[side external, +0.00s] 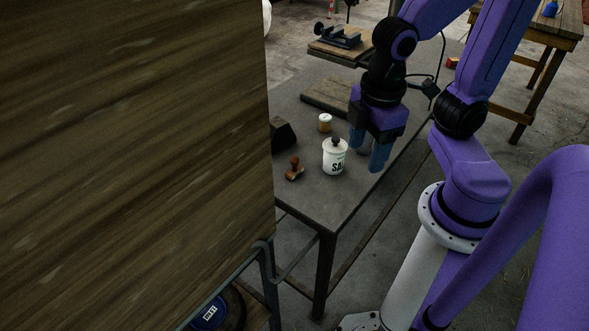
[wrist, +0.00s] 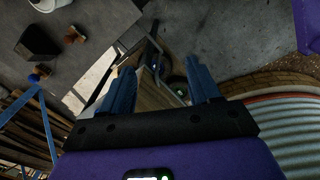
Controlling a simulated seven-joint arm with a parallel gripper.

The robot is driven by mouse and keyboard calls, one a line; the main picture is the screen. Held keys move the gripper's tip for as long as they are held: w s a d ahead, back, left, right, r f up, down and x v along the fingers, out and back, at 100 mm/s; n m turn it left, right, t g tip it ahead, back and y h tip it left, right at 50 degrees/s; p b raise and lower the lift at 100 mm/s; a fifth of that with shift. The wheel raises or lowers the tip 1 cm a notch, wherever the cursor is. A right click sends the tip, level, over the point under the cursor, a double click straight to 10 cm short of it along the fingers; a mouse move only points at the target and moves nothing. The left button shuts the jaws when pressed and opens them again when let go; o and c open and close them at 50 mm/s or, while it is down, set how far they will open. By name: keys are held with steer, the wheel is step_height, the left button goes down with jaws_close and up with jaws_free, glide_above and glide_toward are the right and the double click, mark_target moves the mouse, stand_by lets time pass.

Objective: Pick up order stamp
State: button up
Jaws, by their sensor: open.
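The order stamp, a small brown wooden stamp with a knob handle (side external: 294,168), stands on the grey table. It also shows in the wrist view (wrist: 75,35), at the upper left and outside the jaws. My gripper (side external: 368,152) points down near the table's right edge, to the right of the white salt pot (side external: 335,157) and apart from the stamp. In the wrist view my gripper (wrist: 160,82) is open with its two blue fingers spread and nothing between them. Beyond the fingers, the floor and items below show.
A dark angular block (side external: 282,133) stands behind the stamp. A small jar (side external: 325,122) and a wooden board (side external: 331,97) lie farther back on the table (side external: 320,203). A large wooden panel (side external: 130,130) blocks the left of the side view.

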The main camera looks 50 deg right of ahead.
steer(key=w+d+r+m+t+h, duration=0.1)
steer(key=w+h, duration=0.1)
steer(key=w, duration=0.7)
steer(key=w+d+r+m+t+h, duration=0.1)
steer(key=w+r, duration=0.1)
steer(key=w, duration=0.6)
steer(key=n+g+h, duration=0.3)
steer(key=n+h, duration=0.4)
steer(key=h, duration=0.3)
glide_above(293, 171)
steer(key=a, duration=0.4)
step_height(293, 171, down, 28)
steer(key=shift+d+f+h, duration=0.25)
steer(key=shift+f+h, duration=0.05)
steer(key=shift+f, duration=1.75)
step_height(293, 171, down, 3)
steer(key=shift+x, duration=1.1)
steer(key=shift+d+f, duration=0.25)
steer(key=shift+d, duration=0.15)
steer(key=c, duration=1)
